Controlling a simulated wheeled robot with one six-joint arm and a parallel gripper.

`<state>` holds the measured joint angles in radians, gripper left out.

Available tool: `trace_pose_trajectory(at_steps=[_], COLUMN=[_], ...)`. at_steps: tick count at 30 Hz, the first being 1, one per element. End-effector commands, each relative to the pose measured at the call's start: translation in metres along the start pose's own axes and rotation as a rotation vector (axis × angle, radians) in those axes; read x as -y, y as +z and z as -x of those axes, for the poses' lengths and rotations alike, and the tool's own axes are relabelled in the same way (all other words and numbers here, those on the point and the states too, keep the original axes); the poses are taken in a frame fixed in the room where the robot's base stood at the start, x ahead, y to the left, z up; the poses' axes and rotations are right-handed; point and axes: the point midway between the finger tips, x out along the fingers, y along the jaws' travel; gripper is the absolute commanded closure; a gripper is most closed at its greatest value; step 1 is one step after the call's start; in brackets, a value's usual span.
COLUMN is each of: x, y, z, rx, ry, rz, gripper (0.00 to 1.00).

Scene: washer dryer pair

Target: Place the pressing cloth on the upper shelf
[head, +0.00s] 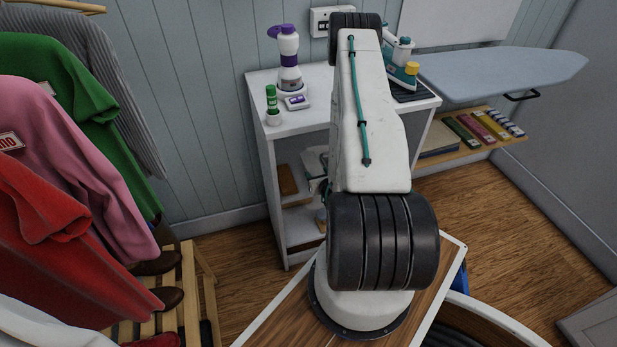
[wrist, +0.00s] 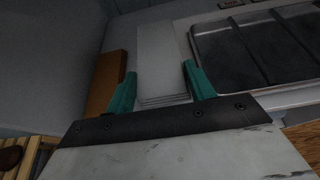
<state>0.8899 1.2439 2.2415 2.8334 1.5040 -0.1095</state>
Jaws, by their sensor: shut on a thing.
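The pressing cloth (wrist: 160,62) is a pale grey folded stack in the wrist view, with its layered edge toward me. My gripper (wrist: 160,88) has teal fingers, one on each side of the cloth, and is shut on it. In the head view, my arm hides most of the gripper; a bit of teal shows at the opening of the white shelf unit (head: 268,160). A shelf board (head: 297,214) shows inside the unit, left of my arm. Whether the cloth touches a shelf cannot be told.
A brown block (head: 287,180) stands inside the unit at left; it also shows left of the cloth in the wrist view (wrist: 106,82). A dark, divided tray-like thing (wrist: 250,50) lies at right. Bottles and an iron (head: 400,65) stand on the unit's top.

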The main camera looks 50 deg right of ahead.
Motion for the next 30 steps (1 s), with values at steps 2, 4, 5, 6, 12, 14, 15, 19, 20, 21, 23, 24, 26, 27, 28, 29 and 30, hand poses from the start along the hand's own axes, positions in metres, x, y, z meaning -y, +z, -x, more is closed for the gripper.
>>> trace_pose_trajectory(at_steps=[2, 4, 5, 6, 12, 14, 15, 19, 20, 21, 23, 24, 26, 27, 28, 29, 30], x=[0.000, -0.001, -0.002, -0.004, -0.007, -0.007, -0.007, -0.008, -0.008, -0.008, -0.009, -0.009, -0.009, -0.009, -0.009, -0.009, -0.009], y=[0.000, 0.001, -0.001, -0.010, -0.032, -0.032, -0.032, -0.032, -0.033, -0.034, -0.035, -0.035, -0.034, -0.034, -0.034, -0.034, -0.034], z=[-0.002, -0.004, -0.005, -0.007, -0.018, -0.018, -0.018, -0.018, -0.018, -0.018, -0.018, -0.018, -0.018, -0.018, -0.018, -0.018, -0.018], rx=[0.000, 0.001, 0.000, -0.004, 0.001, 0.001, 0.001, 0.001, 0.001, 0.000, 0.000, 0.000, 0.000, 0.000, 0.000, 0.000, 0.000], ry=[-0.002, -0.003, -0.003, -0.001, 0.004, 0.005, 0.005, 0.005, 0.005, 0.005, 0.006, 0.007, 0.007, 0.007, 0.007, 0.007, 0.007], rz=[0.000, -0.001, -0.001, -0.002, 0.001, 0.002, 0.002, 0.002, 0.002, 0.002, 0.002, 0.002, 0.002, 0.002, 0.002, 0.002, 0.002], gripper=[0.68, 0.68, 0.68, 0.68, 0.68, 0.68, 0.68, 0.68, 0.68, 0.68, 0.41, 0.29, 0.24, 0.24, 0.24, 0.24, 0.24])
